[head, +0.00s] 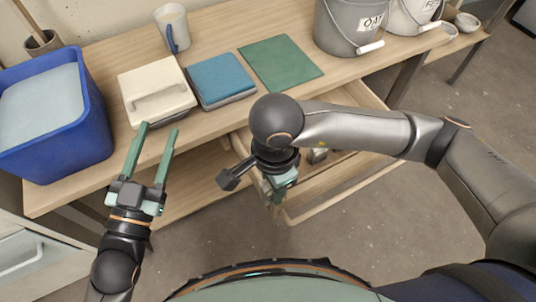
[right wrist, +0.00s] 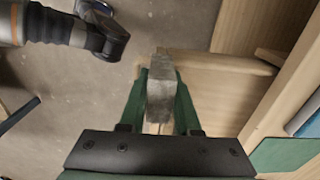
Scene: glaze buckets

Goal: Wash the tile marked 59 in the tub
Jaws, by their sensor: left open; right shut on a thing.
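The blue tub (head: 75,148) stands at the left end of the table, with a pale blue surface inside it. No tile marked 59 can be made out in either view. My left gripper (head: 158,128) is open and empty, in front of the cream block and right of the tub. My right gripper (head: 284,190) is low at the open drawer (head: 300,216). In the right wrist view it is shut on a grey block-like thing (right wrist: 161,88) beside pale wood. I cannot tell whether this is a handle or a loose piece; no mark shows on it.
A cream block with a grip (head: 150,82), a blue-topped pad (head: 220,78) and a green mat (head: 280,62) lie along the table. A mug (head: 173,27) stands behind. Two buckets (head: 340,30) (head: 405,15) stand at the right. Small things lie in the drawer.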

